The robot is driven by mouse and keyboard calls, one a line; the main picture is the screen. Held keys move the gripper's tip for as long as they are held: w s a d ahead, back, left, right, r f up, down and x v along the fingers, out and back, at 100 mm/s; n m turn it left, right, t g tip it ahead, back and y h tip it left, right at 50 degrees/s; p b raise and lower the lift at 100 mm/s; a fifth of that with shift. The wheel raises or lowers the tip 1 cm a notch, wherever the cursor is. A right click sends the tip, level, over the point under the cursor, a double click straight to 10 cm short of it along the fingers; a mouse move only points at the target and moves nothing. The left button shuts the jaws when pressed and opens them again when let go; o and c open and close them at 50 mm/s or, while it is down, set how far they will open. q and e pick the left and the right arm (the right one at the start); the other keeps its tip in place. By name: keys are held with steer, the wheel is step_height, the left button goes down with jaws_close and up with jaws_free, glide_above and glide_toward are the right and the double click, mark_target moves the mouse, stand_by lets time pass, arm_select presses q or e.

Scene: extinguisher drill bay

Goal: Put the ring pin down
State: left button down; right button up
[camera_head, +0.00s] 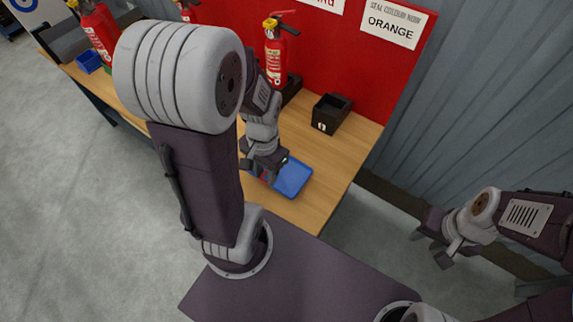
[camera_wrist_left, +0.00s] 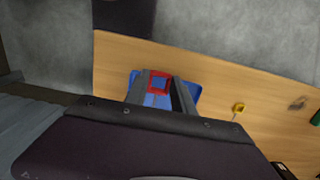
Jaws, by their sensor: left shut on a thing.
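My left gripper (camera_head: 258,170) is shut on the red ring pin (camera_wrist_left: 150,75), whose square-looking red loop shows between the fingers in the left wrist view. In the head view only a little red shows beside the fingers. The blue tray (camera_head: 293,179) lies on the wooden table directly beneath and beside the left gripper; it also shows behind the ring pin in the left wrist view (camera_wrist_left: 193,91). Whether the pin touches the tray cannot be told. My right gripper (camera_head: 432,249) is open and empty, off to the right of the table over the floor.
A black box (camera_head: 331,113) and a red extinguisher (camera_head: 276,52) in a dark stand are at the table's back. More extinguishers (camera_head: 100,32) and a blue bin (camera_head: 88,61) stand further left. A small yellow item (camera_wrist_left: 238,107) lies on the wooden table (camera_head: 332,160).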

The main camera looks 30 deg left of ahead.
arm_select(q)
steer(key=shift+w+d+r+p, duration=0.2)
steer(key=shift+r+p, duration=0.2)
steer(key=shift+p, duration=0.45)
steer(key=w+f, duration=0.2)
steer(key=w, duration=0.1)
steer(key=w+d+f, duration=0.1)
steer(key=w+f, duration=0.1)
steer(key=w, duration=0.1)
steer(key=w+d+f+b, duration=0.1)
steer(key=w+f, duration=0.2)
steer(key=shift+w, duration=0.3)
step_height(320, 180, down, 4)
steer(key=shift+s+r, duration=0.1)
arm_select(e)
step_height(320, 180, up, 2)
steer(key=shift+r, duration=0.1)
arm_select(q)
steer(key=shift+f+b, duration=0.3)
steer(key=shift+f, duration=0.1)
arm_select(e)
steer(key=shift+s, duration=0.1)
